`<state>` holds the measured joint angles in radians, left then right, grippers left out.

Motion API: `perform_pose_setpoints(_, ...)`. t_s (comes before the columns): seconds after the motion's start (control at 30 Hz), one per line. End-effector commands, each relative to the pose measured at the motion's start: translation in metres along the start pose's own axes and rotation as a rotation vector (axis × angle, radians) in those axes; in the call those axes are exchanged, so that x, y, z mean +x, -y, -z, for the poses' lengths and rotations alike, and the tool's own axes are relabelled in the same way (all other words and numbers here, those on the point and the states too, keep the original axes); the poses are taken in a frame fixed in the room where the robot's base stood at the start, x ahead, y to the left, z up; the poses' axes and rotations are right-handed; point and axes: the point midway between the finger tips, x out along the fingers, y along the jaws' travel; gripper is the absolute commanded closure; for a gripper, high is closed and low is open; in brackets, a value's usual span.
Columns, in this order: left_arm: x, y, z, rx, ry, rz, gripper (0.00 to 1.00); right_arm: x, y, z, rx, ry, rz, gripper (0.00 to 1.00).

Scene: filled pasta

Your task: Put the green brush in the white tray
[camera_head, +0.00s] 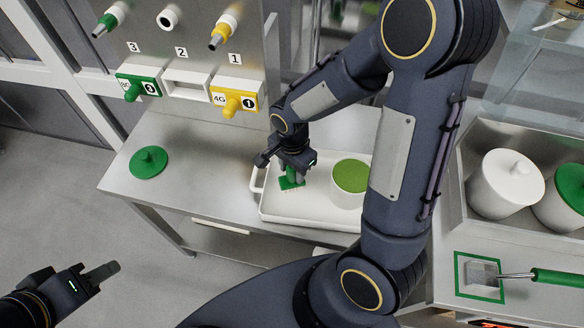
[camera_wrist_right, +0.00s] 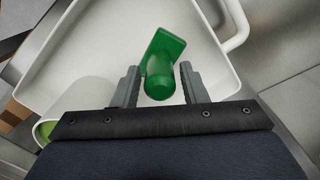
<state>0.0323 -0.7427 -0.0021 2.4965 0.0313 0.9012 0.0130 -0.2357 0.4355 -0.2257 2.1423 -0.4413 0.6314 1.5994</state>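The green brush (camera_head: 291,181) is in the white tray (camera_head: 290,215), near its left end, below my right gripper (camera_head: 291,169). In the right wrist view, the brush's rounded handle (camera_wrist_right: 160,80) points up between the two fingers of my right gripper (camera_wrist_right: 160,88), with a thin gap on each side. The brush's flat green head lies over the white tray floor (camera_wrist_right: 100,60). Whether it rests fully on the floor is hard to tell. My left gripper (camera_head: 100,272) is at the lower left, away from the table, seen edge-on with nothing visible in it.
A white container with green contents (camera_head: 350,176) stands in the tray's right part. A green lid (camera_head: 148,162) lies on the metal table's left. White and green lidded pots (camera_head: 506,182) and a green-handled tool (camera_head: 555,277) are on the right. A panel with coloured plugs (camera_head: 185,60) stands behind.

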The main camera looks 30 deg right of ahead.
Motion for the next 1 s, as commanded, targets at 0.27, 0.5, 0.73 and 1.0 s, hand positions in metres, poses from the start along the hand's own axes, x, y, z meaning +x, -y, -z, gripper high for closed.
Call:
perform_pose_setpoints(0.27, 0.0, 0.0, 0.0, 0.0, 0.0, 0.0, 0.64, 0.0, 0.0, 0.0, 0.0, 0.0, 0.0, 0.52)
perform_pose_setpoints(0.5, -0.004, -0.002, 0.002, 0.0, 0.0, 0.0, 0.64, -0.016, 0.001, 0.001, 0.001, -0.001, 0.006, 0.52)
perform_pose_setpoints(0.73, -0.005, -0.002, 0.003, 0.0, 0.0, 0.0, 0.64, -0.066, 0.001, 0.0, 0.001, 0.0, 0.009, 0.52)
perform_pose_setpoints(1.0, -0.006, -0.003, 0.003, 0.0, 0.0, 0.0, 0.64, -0.112, 0.001, 0.0, -0.001, 0.0, 0.004, 0.52)
